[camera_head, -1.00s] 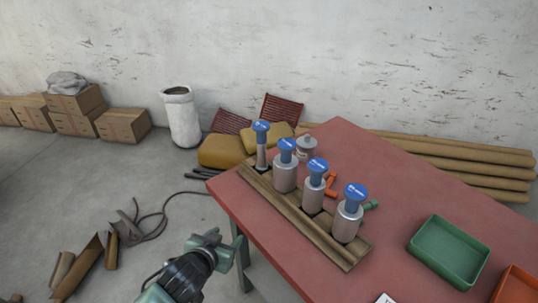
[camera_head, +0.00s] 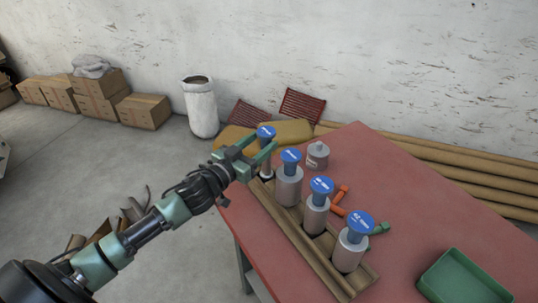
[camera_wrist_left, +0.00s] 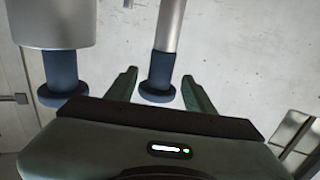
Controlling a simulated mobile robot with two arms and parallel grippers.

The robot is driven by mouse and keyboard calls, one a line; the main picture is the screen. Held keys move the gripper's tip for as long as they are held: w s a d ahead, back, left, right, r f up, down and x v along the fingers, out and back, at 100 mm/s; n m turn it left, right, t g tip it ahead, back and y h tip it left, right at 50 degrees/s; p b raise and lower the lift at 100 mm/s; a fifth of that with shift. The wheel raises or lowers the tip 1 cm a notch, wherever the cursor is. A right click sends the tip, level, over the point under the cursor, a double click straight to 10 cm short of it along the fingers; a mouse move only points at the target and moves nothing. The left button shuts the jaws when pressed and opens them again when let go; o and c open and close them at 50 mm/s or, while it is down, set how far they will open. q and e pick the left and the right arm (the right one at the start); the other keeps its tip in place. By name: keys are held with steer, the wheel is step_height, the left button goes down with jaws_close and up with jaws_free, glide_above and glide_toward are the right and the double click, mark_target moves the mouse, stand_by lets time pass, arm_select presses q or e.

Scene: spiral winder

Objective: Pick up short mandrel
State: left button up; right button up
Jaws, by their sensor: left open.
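Several grey mandrels with blue round tops stand upright in a row in a wooden rack (camera_head: 300,238) on the red table. The thinnest mandrel (camera_head: 266,132) is at the rack's far left end; the thicker ones (camera_head: 289,185) stand nearer. I cannot tell from labels which is called short. My left gripper (camera_head: 259,148) is open at the thinnest mandrel, partly hiding its body. In the left wrist view, where things appear upside down, this mandrel's blue neck (camera_wrist_left: 162,68) lies between the open fingers (camera_wrist_left: 160,88), with visible gaps. A thicker mandrel (camera_wrist_left: 60,75) is beside it. My right gripper is not in view.
A grey canister (camera_head: 317,156), orange pieces (camera_head: 340,193) and a green piece (camera_head: 380,228) lie behind the rack. A green tray (camera_head: 465,280) is at the right. The red table top (camera_head: 430,210) is clear between them.

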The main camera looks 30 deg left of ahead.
arm_select(q)
steer(key=w, duration=0.4)
steer(key=w+d+p, duration=0.1)
steer(key=w, duration=0.1)
steer(key=shift+f, duration=0.4)
jaws_close()
stand_by(1.0)
